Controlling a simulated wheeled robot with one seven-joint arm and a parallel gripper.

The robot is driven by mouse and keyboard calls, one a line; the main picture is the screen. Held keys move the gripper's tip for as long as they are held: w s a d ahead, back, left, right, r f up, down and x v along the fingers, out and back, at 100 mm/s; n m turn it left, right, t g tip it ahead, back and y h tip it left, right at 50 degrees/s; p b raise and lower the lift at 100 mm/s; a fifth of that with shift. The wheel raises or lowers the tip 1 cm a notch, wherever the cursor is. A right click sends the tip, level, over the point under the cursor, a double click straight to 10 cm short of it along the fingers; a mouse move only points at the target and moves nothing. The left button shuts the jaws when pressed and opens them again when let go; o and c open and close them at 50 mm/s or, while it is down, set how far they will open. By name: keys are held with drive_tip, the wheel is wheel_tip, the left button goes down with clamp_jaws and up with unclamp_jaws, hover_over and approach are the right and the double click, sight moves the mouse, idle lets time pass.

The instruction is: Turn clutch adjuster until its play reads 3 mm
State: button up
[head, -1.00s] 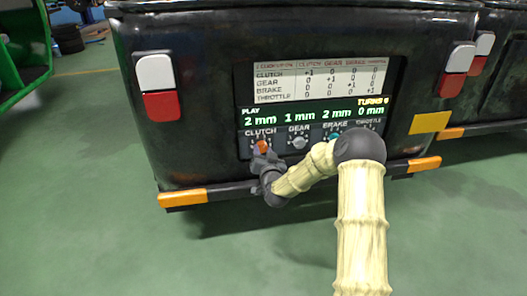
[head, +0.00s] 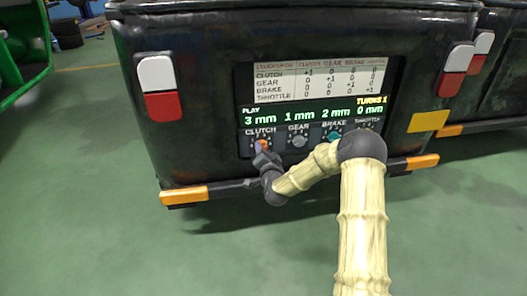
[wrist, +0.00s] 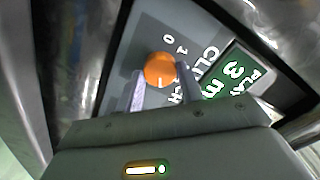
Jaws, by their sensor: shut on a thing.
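The clutch adjuster (head: 261,145) is an orange knob at the left of the panel on the dark vehicle's rear. In the wrist view the orange knob (wrist: 160,69) sits between the two fingers of my gripper (wrist: 162,88). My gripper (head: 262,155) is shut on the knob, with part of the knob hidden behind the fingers. The play display (head: 315,114) reads 3 mm for clutch, 1 mm for gear, 2 mm for brake and 0 mm for throttle. The turns readout (head: 372,99) shows 1.
The grey gear knob (head: 299,141) and teal brake knob (head: 334,135) are to the right. My arm hides most of the throttle knob. A printed table (head: 318,80) is above the display. The bumper with orange reflectors (head: 184,195) runs below.

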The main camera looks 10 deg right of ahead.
drive_tip(key=o, duration=1)
drive_tip(key=s+p, duration=0.5)
drive_tip(key=s, duration=1.2)
drive_tip(key=shift+s+p, duration=0.25)
drive_tip(key=shift+p, duration=0.05)
drive_tip(key=shift+a, duration=0.1)
